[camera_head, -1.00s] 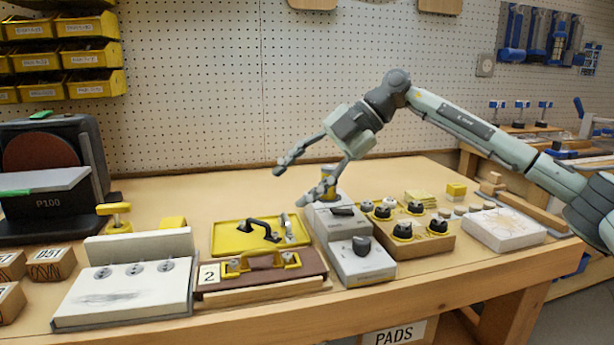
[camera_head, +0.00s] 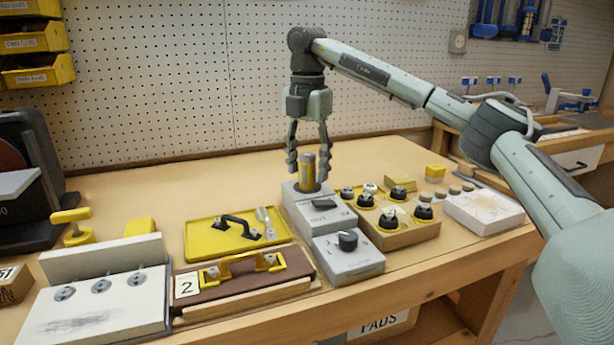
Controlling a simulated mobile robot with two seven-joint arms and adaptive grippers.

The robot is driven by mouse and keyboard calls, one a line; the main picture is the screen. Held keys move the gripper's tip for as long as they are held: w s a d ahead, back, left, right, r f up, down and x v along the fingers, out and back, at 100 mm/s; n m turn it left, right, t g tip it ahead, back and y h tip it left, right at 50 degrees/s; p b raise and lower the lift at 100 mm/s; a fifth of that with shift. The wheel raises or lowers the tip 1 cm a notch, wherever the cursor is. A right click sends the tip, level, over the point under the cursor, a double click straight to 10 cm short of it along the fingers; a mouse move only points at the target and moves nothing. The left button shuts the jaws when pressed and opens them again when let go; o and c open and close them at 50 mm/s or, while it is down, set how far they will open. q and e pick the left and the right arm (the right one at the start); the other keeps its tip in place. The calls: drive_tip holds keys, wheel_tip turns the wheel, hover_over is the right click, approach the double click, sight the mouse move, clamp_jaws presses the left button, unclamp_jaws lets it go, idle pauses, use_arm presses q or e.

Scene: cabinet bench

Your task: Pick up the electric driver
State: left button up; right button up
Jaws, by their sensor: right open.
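A short upright cylinder (camera_head: 308,172), dark yellow with a darker top, stands in the back of a grey block (camera_head: 305,214); it looks like the electric driver, though its lower part is hidden in the block. My right gripper (camera_head: 308,160) points straight down over it. Its fingers are open, one on each side of the cylinder's upper part. I cannot tell whether either finger touches it. My left gripper is not in view.
A grey box with a black knob (camera_head: 348,262) stands in front. A wooden block with several black knobs (camera_head: 397,238) is close on the right. On the left are a yellow tray (camera_head: 205,242) with a black handle and a brown board (camera_head: 240,284) with a yellow handle.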

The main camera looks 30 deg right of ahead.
drive_tip(key=shift+f, duration=0.65)
clamp_jaws()
drive_tip(key=shift+r, duration=0.1)
